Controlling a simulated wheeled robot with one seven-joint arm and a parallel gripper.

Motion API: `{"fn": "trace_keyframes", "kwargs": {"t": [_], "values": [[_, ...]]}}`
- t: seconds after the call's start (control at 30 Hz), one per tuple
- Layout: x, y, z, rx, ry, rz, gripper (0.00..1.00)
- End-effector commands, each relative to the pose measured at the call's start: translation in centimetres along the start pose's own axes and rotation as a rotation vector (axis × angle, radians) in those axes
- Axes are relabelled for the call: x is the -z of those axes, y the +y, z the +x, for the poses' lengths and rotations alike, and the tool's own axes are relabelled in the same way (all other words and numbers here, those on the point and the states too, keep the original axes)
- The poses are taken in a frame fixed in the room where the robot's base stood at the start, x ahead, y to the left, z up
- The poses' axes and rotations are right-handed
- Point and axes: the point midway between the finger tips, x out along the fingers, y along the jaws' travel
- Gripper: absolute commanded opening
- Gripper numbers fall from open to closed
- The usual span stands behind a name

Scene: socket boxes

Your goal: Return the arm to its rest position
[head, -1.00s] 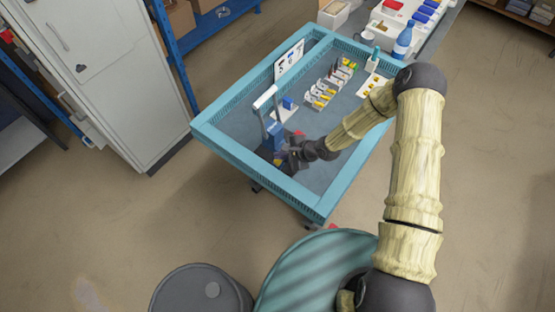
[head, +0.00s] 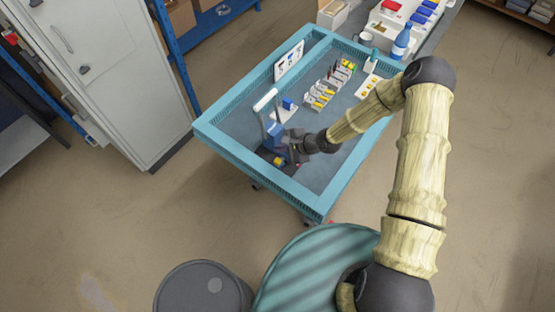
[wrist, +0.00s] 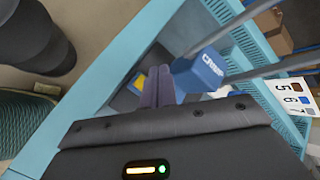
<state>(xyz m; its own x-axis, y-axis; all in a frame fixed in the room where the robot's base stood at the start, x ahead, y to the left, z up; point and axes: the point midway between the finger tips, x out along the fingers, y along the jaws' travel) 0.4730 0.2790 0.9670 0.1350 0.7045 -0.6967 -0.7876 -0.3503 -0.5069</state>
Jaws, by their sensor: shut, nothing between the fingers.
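My arm reaches from the lower right over the blue-rimmed cart (head: 337,190). My gripper (head: 284,154) is low over the cart's near left part, small and partly hidden by my wrist in the head view. In the wrist view my gripper's dark fingers (wrist: 158,86) are together with nothing visible between them. A blue block with white lettering (wrist: 200,72) shows right beside the fingertips; I cannot tell whether they touch. It also shows in the head view (head: 273,133). A small yellow thing (wrist: 139,82) is just left of the fingers.
A white-handled upright frame (head: 265,100) stands close to my gripper. Rows of small socket boxes (head: 328,86) and a white numbered sign (head: 289,60) are farther back in the cart. A grey cabinet (head: 105,75) stands left. Open floor lies right of the cart.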

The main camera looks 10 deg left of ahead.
Motion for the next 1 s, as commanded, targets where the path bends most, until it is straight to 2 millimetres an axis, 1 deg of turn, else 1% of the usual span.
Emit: {"fn": "trace_keyframes", "kwargs": {"t": [0.5,0.63,0.77,0.87,1.0], "values": [[0.1,0.0,-0.1,-0.001,0.003,-0.004,0.0],[0.6,-0.1,-1.0,-0.019,0.035,-0.051,0.0],[2.0,-0.2,-3.3,-0.069,0.11,-0.17,0.0],[3.2,-0.1,-6.0,-0.128,0.185,-0.285,0.0],[4.6,-0.1,-10.3,-0.218,0.281,-0.433,0.0]]}}
